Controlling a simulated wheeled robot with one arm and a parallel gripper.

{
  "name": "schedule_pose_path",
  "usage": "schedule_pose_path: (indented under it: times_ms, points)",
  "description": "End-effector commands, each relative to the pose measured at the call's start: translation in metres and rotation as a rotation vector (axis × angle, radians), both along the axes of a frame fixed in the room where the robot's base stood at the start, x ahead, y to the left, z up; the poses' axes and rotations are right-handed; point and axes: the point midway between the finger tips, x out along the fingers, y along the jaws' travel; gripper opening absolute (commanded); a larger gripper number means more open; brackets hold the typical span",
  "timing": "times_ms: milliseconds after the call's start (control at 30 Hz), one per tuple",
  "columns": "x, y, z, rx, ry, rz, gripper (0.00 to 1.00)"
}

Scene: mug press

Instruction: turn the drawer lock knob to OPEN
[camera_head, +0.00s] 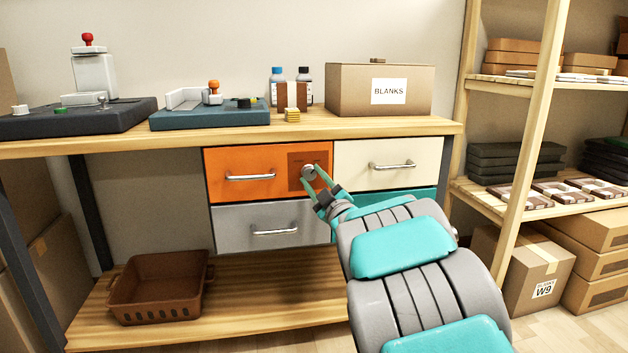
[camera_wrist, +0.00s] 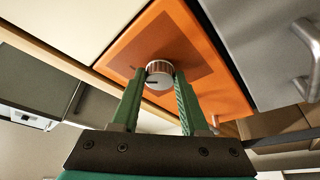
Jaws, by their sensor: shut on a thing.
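The lock knob (camera_head: 308,171) is a small grey-white round knob on a brown plate (camera_head: 295,183) at the right end of the orange drawer (camera_head: 240,187). In the wrist view the knob (camera_wrist: 160,70) has a ribbed side and a dark pointer line on its face. My gripper (camera_head: 315,176) reaches the drawer front with its green fingers on either side of the knob. In the wrist view the gripper (camera_wrist: 158,82) is shut on the knob. The plate's markings are too small to read. The orange drawer looks closed.
A cream drawer (camera_head: 390,150) is to the right and a grey drawer (camera_head: 240,222) is below. The wooden worktop (camera_head: 300,124) sits just above. A cardboard box marked BLANKS (camera_head: 350,95) stands on it. A brown bin (camera_head: 160,285) is on the lower shelf.

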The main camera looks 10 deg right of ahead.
Motion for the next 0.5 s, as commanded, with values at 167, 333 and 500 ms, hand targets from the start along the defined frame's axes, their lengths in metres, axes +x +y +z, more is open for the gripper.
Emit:
schedule_pose_path:
  times_ms: [167, 333, 500]
  points:
    - [0.0, 0.0004, -0.0003, 0.0, 0.001, 0.001, 0.58]
    - [0.0, 0.0002, -0.0002, 0.0, 0.001, 0.001, 0.74]
    - [0.0, 0.0001, -0.0001, 0.0, 0.0, 0.0, 0.74]
